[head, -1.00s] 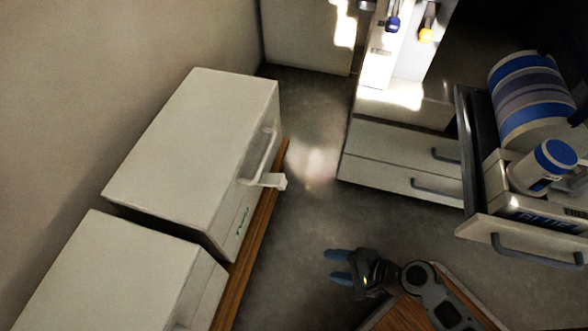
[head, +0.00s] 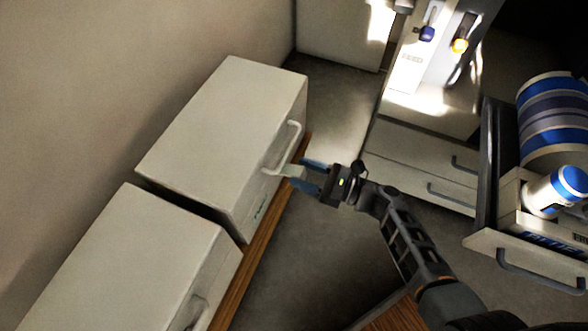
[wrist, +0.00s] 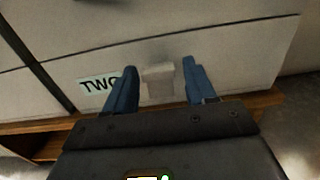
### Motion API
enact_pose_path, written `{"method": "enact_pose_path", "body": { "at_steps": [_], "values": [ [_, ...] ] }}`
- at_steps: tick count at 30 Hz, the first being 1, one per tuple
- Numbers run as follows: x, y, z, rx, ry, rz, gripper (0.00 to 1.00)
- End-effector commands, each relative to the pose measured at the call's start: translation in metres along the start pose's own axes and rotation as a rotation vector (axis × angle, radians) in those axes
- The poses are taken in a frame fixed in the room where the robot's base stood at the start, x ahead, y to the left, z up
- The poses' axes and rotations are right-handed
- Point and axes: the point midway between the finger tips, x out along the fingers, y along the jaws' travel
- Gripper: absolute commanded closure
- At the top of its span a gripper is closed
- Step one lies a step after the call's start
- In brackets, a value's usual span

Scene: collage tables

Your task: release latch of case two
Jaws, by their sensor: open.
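Case two (head: 225,125) is a white box on a wooden shelf; in the wrist view its front (wrist: 225,55) carries a label reading "TWO" (wrist: 97,86). A pale latch tab (head: 290,170) sticks out from its front below a curved handle (head: 292,138). My gripper (head: 308,176) is open at the case front, its blue fingers pointing at the latch. In the wrist view the latch (wrist: 158,84) lies between the two fingers of my gripper (wrist: 156,86), with gaps on both sides. Contact with the latch does not show.
A second white case (head: 125,260) stands nearer on the same wooden shelf (head: 252,258). To the right are drawers (head: 425,165) and an open drawer (head: 520,252) holding a blue-striped roll and a white tub with a blue lid (head: 560,190). The floor between is clear.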

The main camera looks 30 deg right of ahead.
Motion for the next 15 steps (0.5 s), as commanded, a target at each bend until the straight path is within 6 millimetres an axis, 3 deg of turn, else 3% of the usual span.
{"method": "enact_pose_path", "body": {
  "at_steps": [6,15],
  "values": [
    [0.025,0.001,-0.001,-0.001,0.001,0.002,0.45],
    [0.031,0.001,0.000,-0.001,0.002,0.000,0.45]
  ]
}}
